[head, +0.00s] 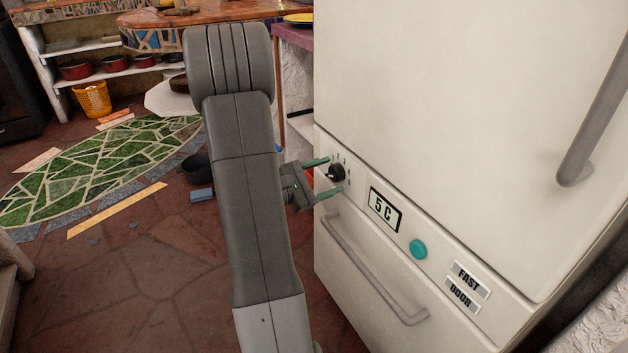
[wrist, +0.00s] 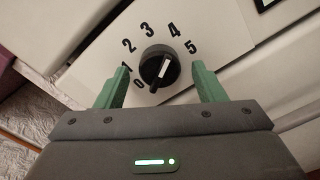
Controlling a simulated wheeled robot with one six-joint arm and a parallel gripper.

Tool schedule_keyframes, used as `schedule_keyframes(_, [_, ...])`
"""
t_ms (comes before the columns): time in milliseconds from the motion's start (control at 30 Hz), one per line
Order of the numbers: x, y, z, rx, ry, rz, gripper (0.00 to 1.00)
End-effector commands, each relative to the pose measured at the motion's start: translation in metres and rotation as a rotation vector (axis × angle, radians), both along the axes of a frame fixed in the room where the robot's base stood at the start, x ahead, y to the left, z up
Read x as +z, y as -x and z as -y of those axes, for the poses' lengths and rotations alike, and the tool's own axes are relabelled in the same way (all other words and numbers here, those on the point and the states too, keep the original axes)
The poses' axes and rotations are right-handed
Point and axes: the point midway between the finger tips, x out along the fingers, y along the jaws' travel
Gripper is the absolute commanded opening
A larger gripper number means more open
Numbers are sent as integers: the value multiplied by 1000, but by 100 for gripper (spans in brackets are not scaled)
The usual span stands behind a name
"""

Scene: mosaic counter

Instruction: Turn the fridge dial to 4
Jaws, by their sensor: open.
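The fridge dial (head: 336,173) is a round black knob on the cream panel at the fridge's left side. In the wrist view the dial (wrist: 158,70) has numbers 0 to 5 around it. Its white mark points up and right, in line with the 4; the knob's dark end points down, slightly left. My gripper (head: 334,175) is in front of the dial with its green fingers apart. In the wrist view one finger of my gripper (wrist: 160,74) is on each side of the knob, with a visible gap on both sides. Whether the fingertips reach the panel is unclear.
A display (head: 384,210) reading 5 C, a teal button (head: 418,249) and FAST and DOOR labels sit right of the dial. A bar handle (head: 370,270) runs below. A larger handle (head: 600,110) is at upper right. Open floor lies left of the fridge.

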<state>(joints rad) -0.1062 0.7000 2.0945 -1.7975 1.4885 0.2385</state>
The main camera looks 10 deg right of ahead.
Motion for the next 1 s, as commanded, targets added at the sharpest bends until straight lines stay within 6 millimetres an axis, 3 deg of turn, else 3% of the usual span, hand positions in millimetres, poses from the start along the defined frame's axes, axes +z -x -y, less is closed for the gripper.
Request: schedule_keyframes(1000, [1, 43, -121, 4, 0, -1, 63])
